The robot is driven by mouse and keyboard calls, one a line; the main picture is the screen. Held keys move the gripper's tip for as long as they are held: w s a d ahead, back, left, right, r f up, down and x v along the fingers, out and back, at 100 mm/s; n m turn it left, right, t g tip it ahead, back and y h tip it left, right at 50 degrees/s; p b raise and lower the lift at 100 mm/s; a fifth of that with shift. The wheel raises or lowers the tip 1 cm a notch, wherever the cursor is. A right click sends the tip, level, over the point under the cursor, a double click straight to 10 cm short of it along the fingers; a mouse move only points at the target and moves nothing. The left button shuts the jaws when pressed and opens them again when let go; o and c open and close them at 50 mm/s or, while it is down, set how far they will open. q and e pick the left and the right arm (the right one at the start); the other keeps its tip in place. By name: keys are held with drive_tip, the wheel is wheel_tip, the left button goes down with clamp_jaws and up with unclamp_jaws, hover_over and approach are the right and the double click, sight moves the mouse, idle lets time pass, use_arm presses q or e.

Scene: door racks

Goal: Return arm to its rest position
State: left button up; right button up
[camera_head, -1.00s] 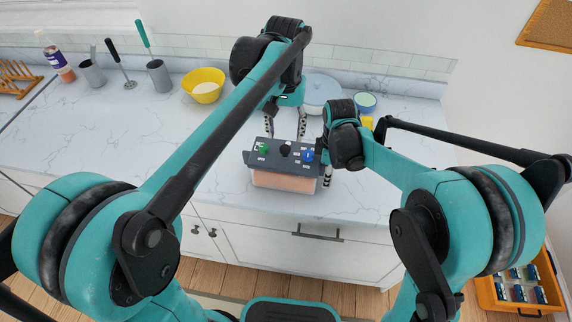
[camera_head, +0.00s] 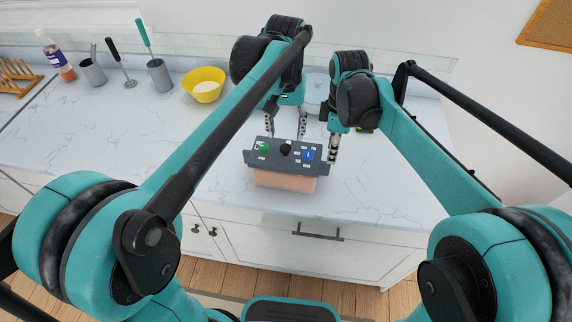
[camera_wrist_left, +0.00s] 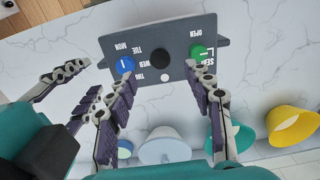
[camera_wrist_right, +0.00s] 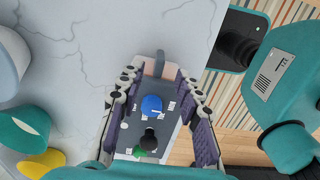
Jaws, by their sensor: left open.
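A dark grey control panel (camera_head: 274,160) with a green knob (camera_head: 263,146), a black knob (camera_head: 286,149) and a blue knob (camera_head: 308,155) sits near the counter's front edge, on a box with a pinkish front. My left gripper (camera_head: 287,126) is open behind the panel; its two fingers are apart and empty in the left wrist view (camera_wrist_left: 162,105). My right gripper (camera_head: 333,148) is just beyond the panel's right end. In the right wrist view (camera_wrist_right: 158,100) its fingers are spread, with the panel showing between them; no grip on it is visible.
A yellow bowl (camera_head: 204,85), grey utensil holders (camera_head: 159,76), a bottle (camera_head: 57,60) and a wooden rack (camera_head: 15,76) stand at the back left. A pale pot (camera_head: 316,92) is partly hidden behind my grippers. The counter's left and front-right areas are clear.

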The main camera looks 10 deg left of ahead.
idle(0.5)
use_arm(q)
drive_tip(key=shift+s+a, duration=0.1)
drive_tip(key=shift+a, duration=0.15)
use_arm(e)
drive_tip(key=shift+s+d, duration=0.15)
drive_tip(key=shift+d, duration=0.05)
use_arm(q)
drive_tip(key=s+a+f+t+b, duration=0.1)
drive_tip(key=s+a+f+t, duration=0.2)
drive_tip(key=s+a+f, duration=0.2)
drive_tip(key=s+a+f+t+b, duration=0.1)
drive_tip(key=s+a+f+t, duration=0.3)
drive_tip(key=s, duration=0.6)
drive_tip(key=shift+s+a+f+n, duration=0.25)
drive_tip(key=shift+a+f, duration=0.45)
drive_tip(key=shift+a, duration=0.35)
use_arm(e)
drive_tip(key=s+d+f+m+t, duration=0.2)
drive_tip(key=s+d+m+t, duration=0.1)
drive_tip(key=s+d+m, duration=0.2)
drive_tip(key=s+d+f+m+t, duration=0.2)
drive_tip(key=s+d+m+t, duration=0.2)
drive_tip(key=s+m, duration=0.6)
drive_tip(key=shift+d+f+m, duration=0.3)
drive_tip(key=shift+d+m, duration=0.75)
drive_tip(key=shift+m, duration=0.05)
